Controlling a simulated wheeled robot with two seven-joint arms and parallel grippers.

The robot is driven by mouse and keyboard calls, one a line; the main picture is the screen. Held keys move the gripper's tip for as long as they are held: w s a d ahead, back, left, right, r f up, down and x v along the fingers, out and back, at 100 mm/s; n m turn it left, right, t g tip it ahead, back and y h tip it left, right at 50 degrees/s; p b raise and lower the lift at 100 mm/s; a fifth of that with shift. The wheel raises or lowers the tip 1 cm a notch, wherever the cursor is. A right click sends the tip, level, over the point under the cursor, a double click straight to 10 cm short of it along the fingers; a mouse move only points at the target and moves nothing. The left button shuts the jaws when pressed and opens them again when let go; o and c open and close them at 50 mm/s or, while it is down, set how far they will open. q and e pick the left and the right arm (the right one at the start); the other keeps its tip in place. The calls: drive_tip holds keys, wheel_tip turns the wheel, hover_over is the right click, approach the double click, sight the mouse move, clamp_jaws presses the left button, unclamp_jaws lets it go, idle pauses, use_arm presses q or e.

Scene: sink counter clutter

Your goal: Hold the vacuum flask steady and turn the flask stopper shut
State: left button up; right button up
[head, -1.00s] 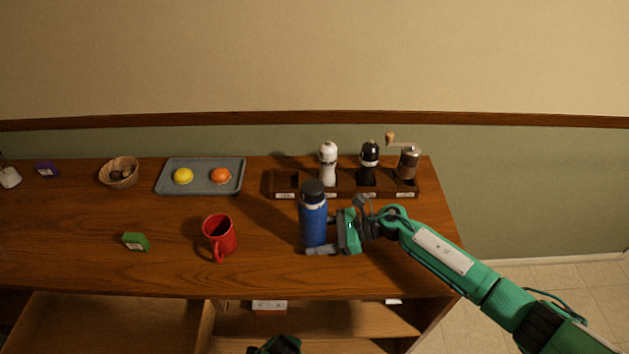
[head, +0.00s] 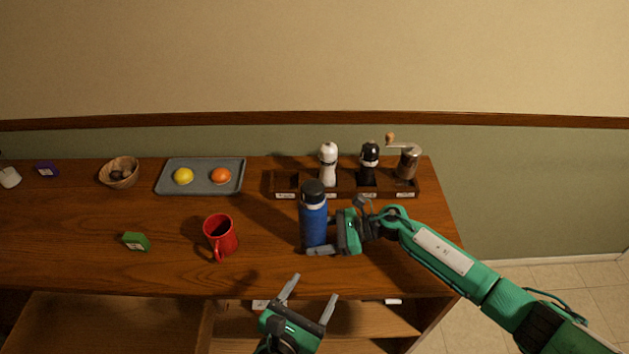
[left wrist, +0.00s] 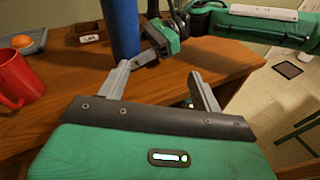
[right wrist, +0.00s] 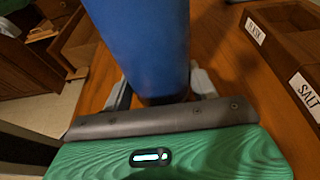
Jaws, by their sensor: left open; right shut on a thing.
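The blue vacuum flask (head: 313,222) stands upright on the wooden counter. Its black stopper (head: 312,190) sits on top, above a light band. My right gripper (head: 322,249) is shut around the flask's lower body; in the right wrist view the blue body (right wrist: 145,45) fills the space between the fingers. My left gripper (head: 311,294) is open and empty, in front of the counter's front edge and lower in the picture than the flask. The left wrist view shows the flask (left wrist: 121,28) beyond the left fingers; the stopper is out of that view.
A red mug (head: 220,237) stands left of the flask. Behind the flask, a labelled rack (head: 346,191) holds a white mill, a black mill and a crank grinder (head: 408,162). A grey tray (head: 203,164) with yellow and orange fruit, a bowl (head: 119,172) and a green box (head: 135,241) are farther left.

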sight(315, 182)
use_arm(q)
drive_tip(key=w+a+r+n+t+y, duration=0.1)
drive_tip(key=w+r+n+t+y, duration=0.25)
drive_tip(key=w+r, duration=0.6)
drive_tip(key=shift+n+h, duration=0.25)
drive_tip(key=shift+n, duration=0.1)
drive_tip(key=x, duration=1.1)
drive_tip(key=shift+w+a+r, duration=0.15)
drive_tip(key=shift+w+r, duration=0.05)
drive_tip(key=shift+r, duration=0.15)
drive_tip(key=shift+c, duration=0.5)
drive_tip(key=c, duration=0.9)
